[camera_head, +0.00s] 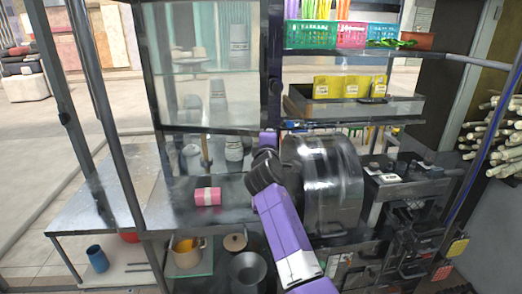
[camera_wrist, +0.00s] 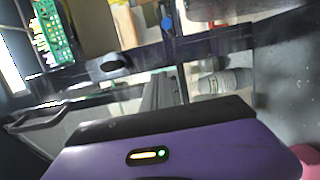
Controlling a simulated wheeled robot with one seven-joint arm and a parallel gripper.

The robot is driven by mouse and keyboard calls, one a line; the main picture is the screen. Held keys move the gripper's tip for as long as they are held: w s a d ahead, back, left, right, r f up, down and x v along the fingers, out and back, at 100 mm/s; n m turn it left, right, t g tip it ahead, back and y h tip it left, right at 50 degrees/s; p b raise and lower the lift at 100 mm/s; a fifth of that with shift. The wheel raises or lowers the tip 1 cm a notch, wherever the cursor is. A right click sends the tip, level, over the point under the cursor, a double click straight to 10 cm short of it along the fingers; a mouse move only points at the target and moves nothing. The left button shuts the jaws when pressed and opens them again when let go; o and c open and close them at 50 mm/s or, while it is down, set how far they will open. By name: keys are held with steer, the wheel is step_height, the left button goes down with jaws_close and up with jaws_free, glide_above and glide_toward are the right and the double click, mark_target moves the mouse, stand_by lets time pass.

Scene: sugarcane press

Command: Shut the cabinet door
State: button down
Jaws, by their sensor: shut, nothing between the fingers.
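The glass-fronted cabinet (camera_head: 203,128) stands left of centre in the head view, with jars on shelves behind its glass. A dark upright frame edge (camera_head: 274,60) runs along its right side. I cannot tell how far the door stands open. My arm reaches up to this edge, and my gripper's purple body shows by its lower end, with the fingers hidden there. In the wrist view my gripper (camera_wrist: 165,92) is shut and empty, in front of glass and dark framing. A dark bar handle (camera_wrist: 50,118) shows at the left. Contact with the door is unclear.
A metal roller press (camera_head: 322,180) stands right of my arm. Colourful baskets (camera_head: 311,34) and a tray with yellow boxes (camera_head: 350,88) are on shelves at upper right. Cane stalks (camera_head: 505,140) are stacked far right.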

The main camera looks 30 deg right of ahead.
steer(key=w+d+n+t+y, duration=0.2)
steer(key=w+d+y, duration=0.1)
steer(key=w+d, duration=0.2)
steer(key=shift+w+d+n+y+p, duration=0.3)
steer(key=shift+w+d+p, duration=0.05)
steer(key=shift+w, duration=1)
steer(key=shift+s, duration=0.1)
